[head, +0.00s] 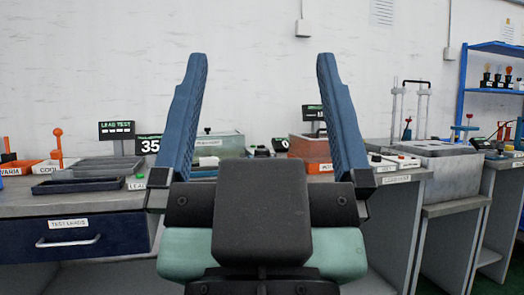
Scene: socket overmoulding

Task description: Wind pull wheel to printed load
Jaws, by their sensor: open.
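I cannot make out a pull wheel or a printed load label; the gripper body hides part of the bench. A dark display reading 35 (149,146) stands on the bench left of the fingers. A second display, marked LEAD TEST (117,130), stands farther left. Another small dark display (312,113) shows partly behind the right finger.
The left bench has a drawer labelled TEST LEADS (70,242), a dark tray (77,186) and an orange-handled lever (58,146). At right are a grey tank (440,160), a metal stand (411,115) and a blue shelf (480,90). The white wall above is mostly clear.

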